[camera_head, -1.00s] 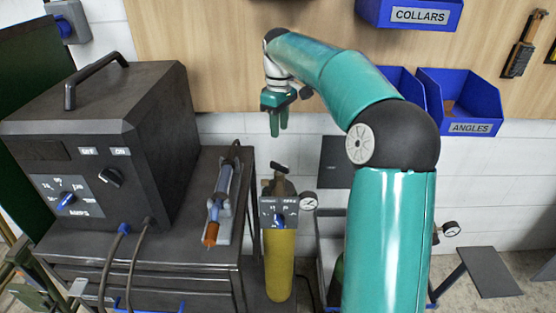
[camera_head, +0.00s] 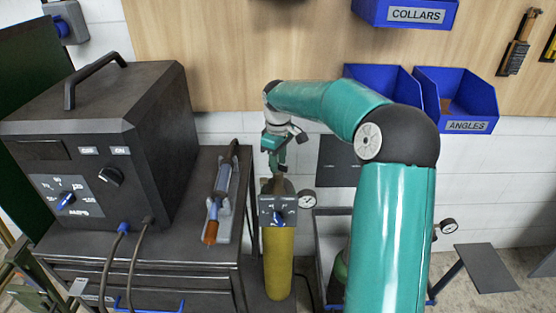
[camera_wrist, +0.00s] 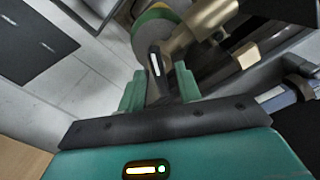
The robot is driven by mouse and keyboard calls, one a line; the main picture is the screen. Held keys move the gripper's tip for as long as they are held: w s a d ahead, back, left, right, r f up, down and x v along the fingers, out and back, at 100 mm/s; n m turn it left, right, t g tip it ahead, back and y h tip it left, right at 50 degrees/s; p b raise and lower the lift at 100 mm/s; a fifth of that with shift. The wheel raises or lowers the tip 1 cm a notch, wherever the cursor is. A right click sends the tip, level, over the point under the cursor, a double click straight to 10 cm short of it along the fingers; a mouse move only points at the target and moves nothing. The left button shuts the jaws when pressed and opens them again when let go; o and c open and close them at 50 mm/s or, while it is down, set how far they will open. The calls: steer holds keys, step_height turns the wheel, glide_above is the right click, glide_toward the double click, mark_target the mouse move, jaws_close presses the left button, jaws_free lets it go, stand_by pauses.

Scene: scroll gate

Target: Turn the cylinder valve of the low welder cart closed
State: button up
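The yellow gas cylinder (camera_head: 279,262) stands upright beside the welder cart (camera_head: 225,266). A regulator panel and a round gauge (camera_head: 307,201) are at its top. My gripper (camera_head: 275,167) is directly above the cylinder top and covers much of the valve in the head view. In the wrist view, the dark valve handle (camera_wrist: 156,62) with a white mark lies between and just past the two green fingertips of my gripper (camera_wrist: 160,84). The fingers are apart, with gaps visible on both sides of the handle. The brass valve body (camera_wrist: 205,22) is behind it.
The dark welder box (camera_head: 100,140) stands on the cart at left, with a torch (camera_head: 221,196) on its right side. A second gauge (camera_head: 449,226) and a lower stand are at right. Blue bins (camera_head: 457,100) hang on the wall behind.

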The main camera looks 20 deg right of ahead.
jaws_close()
